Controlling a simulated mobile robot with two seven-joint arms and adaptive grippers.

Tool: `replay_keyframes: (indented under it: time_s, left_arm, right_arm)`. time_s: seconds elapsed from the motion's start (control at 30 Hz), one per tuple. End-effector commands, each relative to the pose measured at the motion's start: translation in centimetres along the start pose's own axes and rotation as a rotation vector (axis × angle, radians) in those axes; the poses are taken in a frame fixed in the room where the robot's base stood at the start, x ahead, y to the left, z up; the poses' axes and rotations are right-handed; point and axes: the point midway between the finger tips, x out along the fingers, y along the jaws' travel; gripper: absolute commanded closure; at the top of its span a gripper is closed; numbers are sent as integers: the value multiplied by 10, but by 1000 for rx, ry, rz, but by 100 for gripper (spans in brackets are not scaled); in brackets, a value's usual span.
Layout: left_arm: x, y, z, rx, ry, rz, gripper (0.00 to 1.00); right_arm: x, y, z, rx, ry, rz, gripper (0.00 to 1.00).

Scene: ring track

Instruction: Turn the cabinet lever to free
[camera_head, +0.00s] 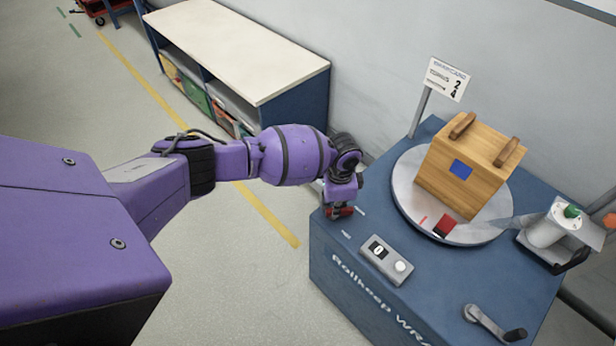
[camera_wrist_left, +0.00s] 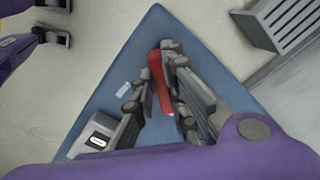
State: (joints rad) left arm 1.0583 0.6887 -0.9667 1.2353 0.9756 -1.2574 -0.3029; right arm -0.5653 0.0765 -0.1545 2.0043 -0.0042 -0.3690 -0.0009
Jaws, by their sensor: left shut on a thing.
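The red lever (camera_head: 341,212) is at the left corner of the blue cabinet top (camera_head: 330,241). In the left wrist view the red lever (camera_wrist_left: 161,82) lies lengthwise between the dark fingers. My left gripper (camera_head: 343,208) reaches down over that corner from the left. It is shut on the lever, and its fingers and wrist hide part of it in the head view. White marks sit on the blue top near the lever; I cannot read them. My right gripper is not in view.
A round turntable (camera_head: 406,192) bears a wooden box (camera_head: 454,183) with two handles. On the cabinet are also a grey display box (camera_head: 386,261), a crank (camera_head: 488,322) and a green-topped device (camera_head: 545,232). A sign (camera_head: 447,79) stands behind. A bench (camera_head: 235,45) lines the wall.

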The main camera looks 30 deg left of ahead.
Motion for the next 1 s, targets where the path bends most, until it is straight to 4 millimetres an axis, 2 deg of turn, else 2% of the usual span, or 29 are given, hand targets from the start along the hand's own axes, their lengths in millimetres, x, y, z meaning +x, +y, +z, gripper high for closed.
replay_keyframes:
  time_s: [0.6, 1.0]
  left_arm:
    - [-1, 2, -1, 578, 2, -2, 100]
    - [-2, 3, -1, 841, 2, -3, 100]
  right_arm:
    - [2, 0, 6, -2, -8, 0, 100]
    - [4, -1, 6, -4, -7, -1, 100]
